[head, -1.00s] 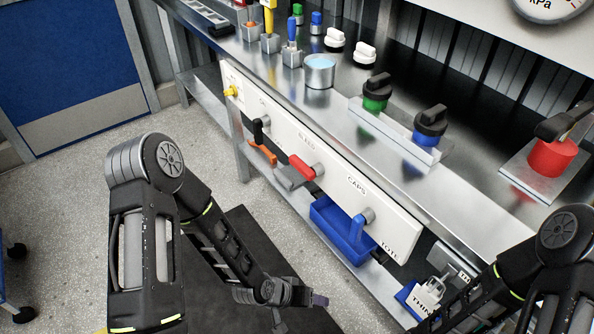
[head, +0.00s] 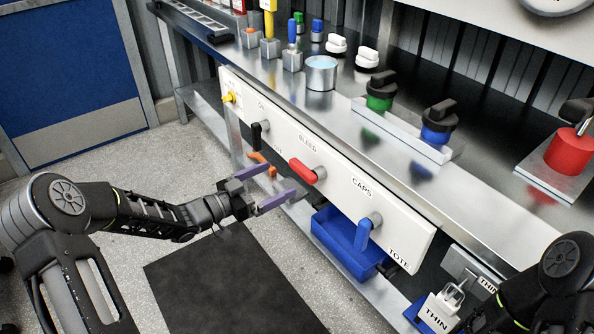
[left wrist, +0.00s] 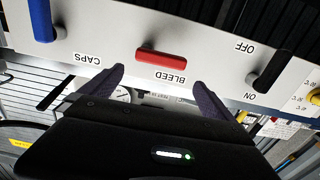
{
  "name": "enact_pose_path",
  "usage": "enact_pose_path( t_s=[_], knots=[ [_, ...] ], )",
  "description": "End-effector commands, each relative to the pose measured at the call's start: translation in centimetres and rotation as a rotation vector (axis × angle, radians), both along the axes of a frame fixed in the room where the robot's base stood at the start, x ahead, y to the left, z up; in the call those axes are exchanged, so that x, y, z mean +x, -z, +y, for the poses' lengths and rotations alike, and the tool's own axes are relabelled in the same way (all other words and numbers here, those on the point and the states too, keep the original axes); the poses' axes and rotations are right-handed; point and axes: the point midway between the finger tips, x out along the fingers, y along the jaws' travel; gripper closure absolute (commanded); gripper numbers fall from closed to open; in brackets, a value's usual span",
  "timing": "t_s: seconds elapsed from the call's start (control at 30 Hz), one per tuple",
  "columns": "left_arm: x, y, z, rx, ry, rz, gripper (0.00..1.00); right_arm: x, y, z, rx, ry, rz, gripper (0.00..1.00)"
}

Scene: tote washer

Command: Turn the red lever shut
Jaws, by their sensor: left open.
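The red lever (head: 302,172) sits on the white front panel (head: 340,205) under the word BLEED. Its handle lies roughly level along the panel, pointing left from its pivot in the head view. My left gripper (head: 274,184) is open and empty, its two purple fingers pointing at the panel just left of the red lever, apart from it. In the left wrist view the red lever (left wrist: 162,58) lies crosswise beyond and between the open fingertips (left wrist: 158,82). My right arm shows at the lower right of the head view, but its gripper does not.
A black lever (head: 256,134) and a yellow knob (head: 229,97) are left of the red lever; a blue lever (head: 366,233) hangs to its right. A blue bin (head: 335,238) is below. The steel bench (head: 325,112) above carries capped fittings and a metal cup (head: 321,72).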

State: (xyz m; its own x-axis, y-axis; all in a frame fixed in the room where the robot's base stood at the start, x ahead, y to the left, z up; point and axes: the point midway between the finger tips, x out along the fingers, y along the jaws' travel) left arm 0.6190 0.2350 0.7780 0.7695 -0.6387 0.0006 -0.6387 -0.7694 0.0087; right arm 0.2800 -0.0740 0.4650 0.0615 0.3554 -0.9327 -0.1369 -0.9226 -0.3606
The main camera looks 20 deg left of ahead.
Motion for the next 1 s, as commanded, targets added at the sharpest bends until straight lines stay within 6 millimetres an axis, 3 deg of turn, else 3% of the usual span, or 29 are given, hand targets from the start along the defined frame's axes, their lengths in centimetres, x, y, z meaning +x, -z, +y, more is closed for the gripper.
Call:
enact_pose_path(
  t_s=[0.6, 0.93, 1.0],
  knots=[
    [5.6, 0.1, -4.8, -0.001, 0.001, 0.001, 0.00, 0.0, 0.1, 0.0, 0.000, 0.000, 0.000, 0.26],
    [5.9, 0.0, -5.0, -0.001, 0.000, 0.001, 0.00, 0.0, 0.1, 0.0, 0.000, 0.000, 0.000, 0.26],
    [5.9, 0.0, -5.0, -0.001, 0.000, 0.001, 0.06, 0.0, 0.1, 0.0, 0.000, 0.000, 0.000, 0.26]
  ],
)
